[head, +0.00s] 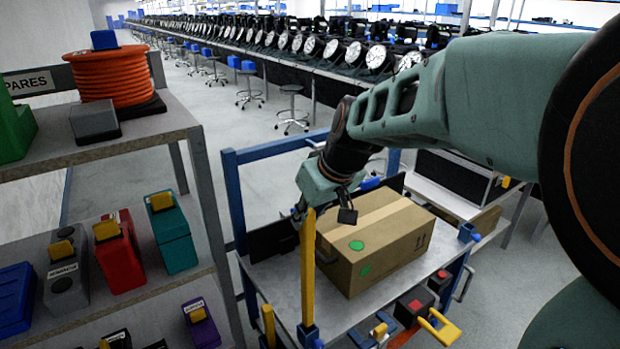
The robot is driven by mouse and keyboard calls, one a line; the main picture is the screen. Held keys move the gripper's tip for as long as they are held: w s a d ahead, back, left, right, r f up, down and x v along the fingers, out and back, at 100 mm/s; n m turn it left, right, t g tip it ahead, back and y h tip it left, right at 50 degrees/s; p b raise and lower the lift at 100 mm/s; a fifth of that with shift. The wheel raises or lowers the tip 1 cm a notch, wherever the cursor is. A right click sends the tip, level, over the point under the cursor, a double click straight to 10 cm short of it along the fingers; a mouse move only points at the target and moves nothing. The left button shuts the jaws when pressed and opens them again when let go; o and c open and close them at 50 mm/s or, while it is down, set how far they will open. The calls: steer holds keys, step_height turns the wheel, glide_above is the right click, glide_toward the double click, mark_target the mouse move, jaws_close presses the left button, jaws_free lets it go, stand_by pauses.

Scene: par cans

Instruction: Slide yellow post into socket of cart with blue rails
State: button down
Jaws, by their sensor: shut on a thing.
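The yellow post (307,270) stands nearly upright at the front left of the cart with blue rails (238,195). My gripper (312,212) is at the top of the post, shut on it; the finger contact is partly hidden. The post's lower end is at a blue corner socket (308,336) near the bottom of the picture. I cannot tell whether it is inside the socket or just above or in front of it. A second, shorter-looking yellow piece (268,326) stands to its left, by the cart's left side.
A cardboard box (380,240) with green stickers sits on the cart, just right of the post. A shelf unit (190,110) with coloured cases is close on the left. A yellow handle (440,327) sticks out at the cart's right front. Open floor lies behind.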

mark_target(311, 234)
steer(key=shift+f+b, duration=2.2)
steer(key=shift+f, duration=1)
steer(key=c, duration=1.6)
jaws_free()
step_height(311, 234, up, 10)
steer(key=shift+r, duration=0.1)
steer(key=shift+d, duration=0.1)
